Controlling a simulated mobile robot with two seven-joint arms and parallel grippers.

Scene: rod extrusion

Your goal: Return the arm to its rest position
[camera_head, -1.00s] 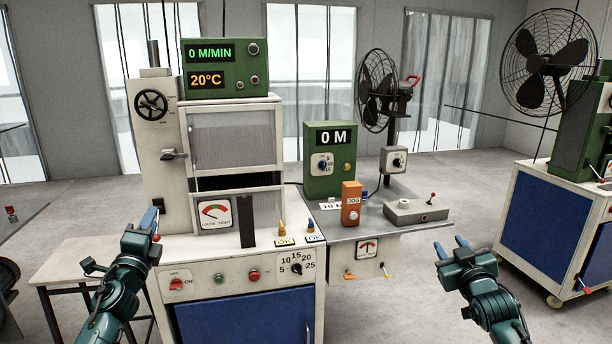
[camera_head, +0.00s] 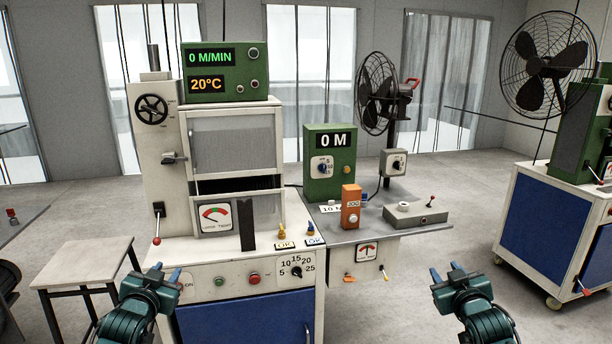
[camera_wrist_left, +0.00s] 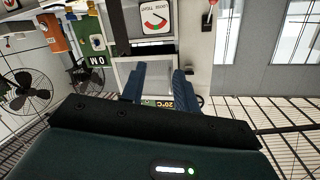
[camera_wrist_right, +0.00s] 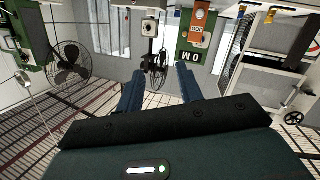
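My left gripper (camera_head: 165,271) is in front of the white extrusion machine (camera_head: 235,190), near its lower left front corner and below the red-knobbed lever (camera_head: 157,225), apart from it. Its two blue fingers are parted with nothing between them, as the left wrist view shows (camera_wrist_left: 157,85). My right gripper (camera_head: 445,270) is in open space right of the grey side table and in front of it. Its fingers are parted and empty, also in the right wrist view (camera_wrist_right: 160,88). The left gripper partly hides the red switch on the front panel.
A side table (camera_head: 400,232) carries an orange jog box (camera_head: 351,206), a green meter box (camera_head: 330,165) and a grey control box (camera_head: 415,214). A small stool-like table (camera_head: 85,262) is at left. A blue cabinet (camera_head: 555,230) stands at right; the floor before it is clear.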

